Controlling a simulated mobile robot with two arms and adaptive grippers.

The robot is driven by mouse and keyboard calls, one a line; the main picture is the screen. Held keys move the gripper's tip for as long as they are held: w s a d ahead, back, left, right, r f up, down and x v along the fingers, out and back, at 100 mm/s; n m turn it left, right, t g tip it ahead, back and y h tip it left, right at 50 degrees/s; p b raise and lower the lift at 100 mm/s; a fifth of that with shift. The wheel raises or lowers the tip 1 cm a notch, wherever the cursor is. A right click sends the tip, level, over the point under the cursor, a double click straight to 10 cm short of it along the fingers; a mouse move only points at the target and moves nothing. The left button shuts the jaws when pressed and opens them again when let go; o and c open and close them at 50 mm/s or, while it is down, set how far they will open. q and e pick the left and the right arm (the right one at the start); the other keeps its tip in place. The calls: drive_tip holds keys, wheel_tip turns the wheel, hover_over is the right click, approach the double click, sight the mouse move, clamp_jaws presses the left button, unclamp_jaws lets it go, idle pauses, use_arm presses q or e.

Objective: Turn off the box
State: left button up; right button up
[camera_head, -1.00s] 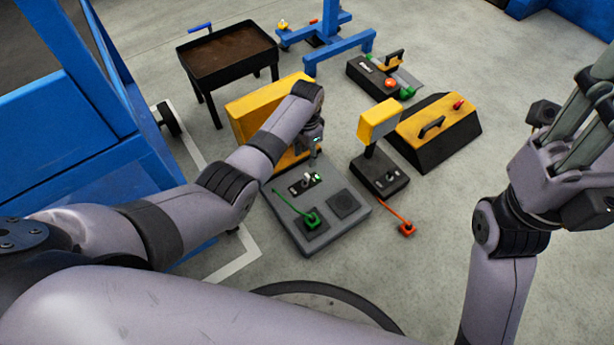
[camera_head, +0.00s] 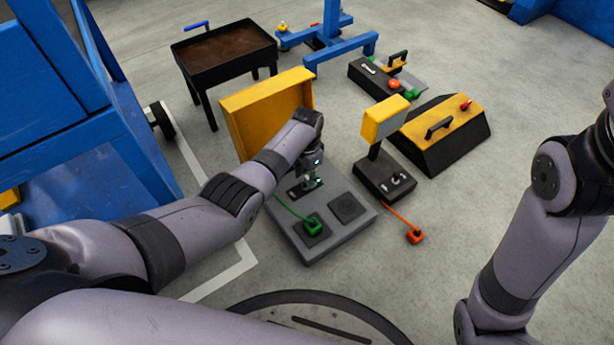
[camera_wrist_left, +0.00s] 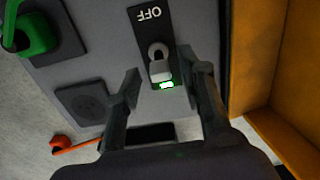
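The grey box (camera_head: 352,229) stands on the floor with its yellow lid (camera_head: 262,112) raised. In the left wrist view its switch (camera_wrist_left: 158,62) is a grey toggle on a black plate marked OFF (camera_wrist_left: 150,14). A green light (camera_wrist_left: 166,85) glows at the toggle's end away from the OFF mark. My left gripper (camera_wrist_left: 163,84) is open, with one finger on each side of the toggle; I cannot tell whether they touch it. In the head view the left gripper (camera_head: 308,178) is over the switch and mostly hides it. My right gripper is outside the head view.
A green plug (camera_head: 313,225) with a cable sits on the box's front. A black device with a yellow head (camera_head: 384,118) and an orange plug (camera_head: 415,236) are to the right. A black-and-yellow case (camera_head: 445,130) and a black tray table (camera_head: 225,60) stand farther back.

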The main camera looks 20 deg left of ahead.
use_arm(q)
drive_tip(key=shift+c, duration=0.6)
clamp_jaws()
